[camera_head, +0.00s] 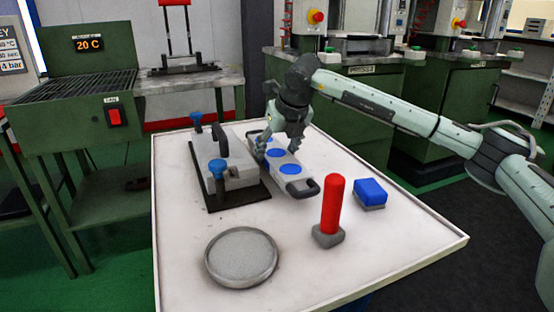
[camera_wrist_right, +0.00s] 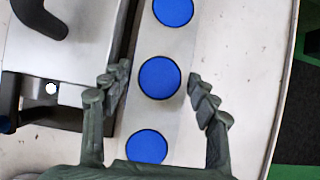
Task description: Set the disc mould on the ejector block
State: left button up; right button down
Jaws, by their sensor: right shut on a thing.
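The disc mould (camera_head: 305,179) is a long grey bar with blue discs along its top and a dark handle at its near end. It lies right beside the black-based grey fixture, and I cannot tell whether it is slightly raised. My right gripper (camera_head: 277,146) is shut on its middle part from above. In the right wrist view, the fingers (camera_wrist_right: 160,84) stand on both sides of the bar (camera_wrist_right: 180,118). The grey fixture (camera_head: 242,178) has blue knobs and a black handle; I cannot tell whether it is the ejector block. My left gripper is not in view.
On the white table (camera_head: 185,228) stand a round grey dish (camera_head: 241,258), a red-handled tool (camera_head: 333,205) and a blue-topped block (camera_head: 370,192). A green cooling bench (camera_head: 80,120) stands at the left. Green machines are behind. The table's near right part is clear.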

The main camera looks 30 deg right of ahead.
jog(key=shift+f, duration=1.15)
jog(key=c, duration=0.7)
grip_release()
jog(key=shift+f, duration=0.15)
jog(key=shift+c, duration=0.2)
